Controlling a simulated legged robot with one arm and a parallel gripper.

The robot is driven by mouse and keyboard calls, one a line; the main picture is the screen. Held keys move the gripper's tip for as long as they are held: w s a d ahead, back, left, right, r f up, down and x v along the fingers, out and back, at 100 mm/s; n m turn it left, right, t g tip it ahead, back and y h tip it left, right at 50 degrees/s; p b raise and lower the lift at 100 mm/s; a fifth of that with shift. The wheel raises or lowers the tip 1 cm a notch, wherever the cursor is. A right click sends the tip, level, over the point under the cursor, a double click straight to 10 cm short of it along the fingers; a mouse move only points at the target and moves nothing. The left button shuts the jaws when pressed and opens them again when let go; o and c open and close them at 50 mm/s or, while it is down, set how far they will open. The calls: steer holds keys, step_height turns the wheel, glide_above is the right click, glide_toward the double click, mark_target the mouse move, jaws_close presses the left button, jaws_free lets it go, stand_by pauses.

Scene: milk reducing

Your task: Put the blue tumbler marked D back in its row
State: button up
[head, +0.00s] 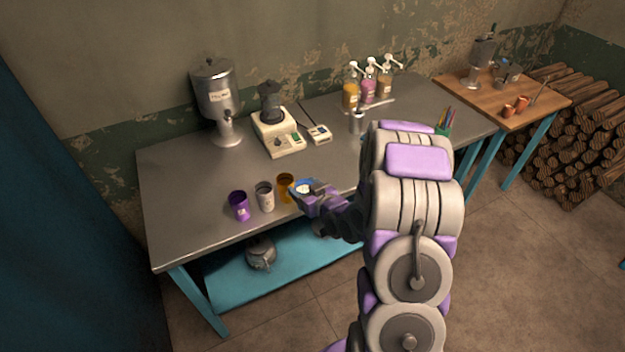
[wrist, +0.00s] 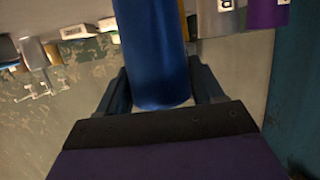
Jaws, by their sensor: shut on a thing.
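The blue tumbler (head: 302,184) is at the right end of a row of tumblers near the table's front edge; only its upper part shows, with something pale inside. In the wrist view the blue tumbler (wrist: 152,50) fills the space between the two fingers. My gripper (head: 306,193) is shut on it, and the gripper (wrist: 160,88) has a finger on each side. The amber tumbler (head: 286,188), grey tumbler (head: 265,198) and purple tumbler (head: 239,207) stand to its left. The letter D is not visible. I cannot tell whether the blue tumbler touches the table.
The grey table (head: 185,190) holds a steel dispenser (head: 218,100), a cream-coloured appliance (head: 279,138), a small scale (head: 319,134) and several pump bottles (head: 369,91) at the back. A metal cup (head: 357,123) stands mid-table. The left table end is bare.

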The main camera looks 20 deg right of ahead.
steer(key=shift+w+d+b, duration=0.35)
steer(key=shift+w+b, duration=0.1)
steer(key=shift+w, duration=0.05)
steer(key=w+d+f+b, duration=0.1)
steer(key=w+d, duration=0.1)
steer(key=w+d+f+b, duration=0.1)
steer(key=w+d+f, duration=0.1)
steer(key=w, duration=0.1)
steer(key=w+d+f, duration=0.1)
steer(key=w+d, duration=0.1)
steer(key=w, duration=0.1)
steer(key=shift+f+b, duration=0.25)
steer(key=shift+b, duration=0.15)
steer(key=shift+r, duration=0.1)
steer(key=o, duration=1.3)
